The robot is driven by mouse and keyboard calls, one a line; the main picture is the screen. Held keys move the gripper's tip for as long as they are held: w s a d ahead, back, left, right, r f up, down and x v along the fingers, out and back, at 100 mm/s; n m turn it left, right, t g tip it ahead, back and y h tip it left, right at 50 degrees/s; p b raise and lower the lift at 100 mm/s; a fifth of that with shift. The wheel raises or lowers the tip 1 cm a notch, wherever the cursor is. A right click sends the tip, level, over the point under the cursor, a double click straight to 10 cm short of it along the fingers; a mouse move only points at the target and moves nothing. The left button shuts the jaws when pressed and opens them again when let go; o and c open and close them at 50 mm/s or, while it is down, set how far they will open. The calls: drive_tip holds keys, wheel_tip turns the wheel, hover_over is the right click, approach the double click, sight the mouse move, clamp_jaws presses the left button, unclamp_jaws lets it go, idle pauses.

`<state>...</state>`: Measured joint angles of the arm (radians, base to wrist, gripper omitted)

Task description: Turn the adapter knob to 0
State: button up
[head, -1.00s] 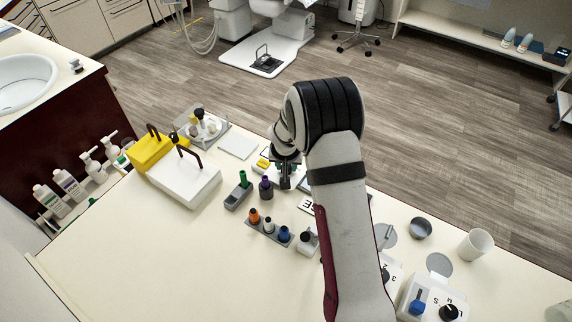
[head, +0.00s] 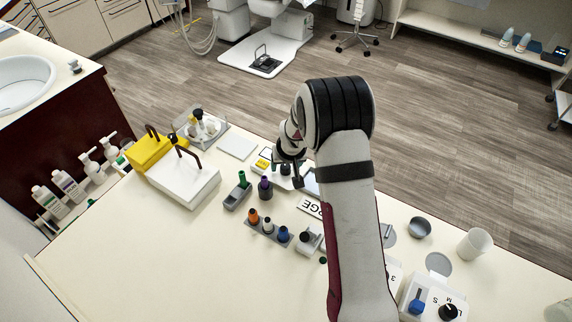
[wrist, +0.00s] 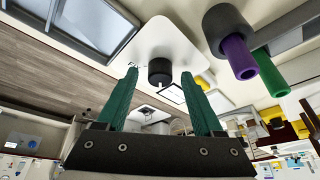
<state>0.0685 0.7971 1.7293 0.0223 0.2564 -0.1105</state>
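A black knob (wrist: 160,70) with a small white mark stands on a white plate in the wrist view. It appears between and beyond the two green fingertips of my gripper (wrist: 160,76), with gaps on both sides. My gripper is open and holds nothing. In the head view my gripper (head: 297,178) hangs over the far side of the counter, beside a dark knob (head: 285,169) on a white plate. A yellow piece (head: 263,164) is on that plate's left. No printed 0 is readable, and I cannot tell the knob's setting.
Purple (head: 265,186) and green (head: 242,181) capped pieces in grey holders stand left of my gripper. A row of coloured knobs (head: 268,226) is nearer. White boxes with knobs (head: 433,300), a cup (head: 475,244) and a bowl (head: 420,227) are at right. The front-left counter is clear.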

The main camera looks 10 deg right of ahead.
drive_tip(key=v, duration=1.5)
drive_tip(key=shift+r, duration=0.4)
drive_tip(key=shift+s+a, duration=0.1)
drive_tip(key=s+a+r+m+g+y, duration=0.1)
drive_tip(key=s+a+r+m+g, duration=0.1)
drive_tip(key=s, duration=1.4)
drive_tip(key=s+a+r+m+g, duration=0.2)
drive_tip(key=s+a, duration=0.2)
drive_tip(key=s, duration=1.2)
drive_tip(key=shift+a+g+y, duration=0.2)
drive_tip(key=shift+g+y, duration=0.2)
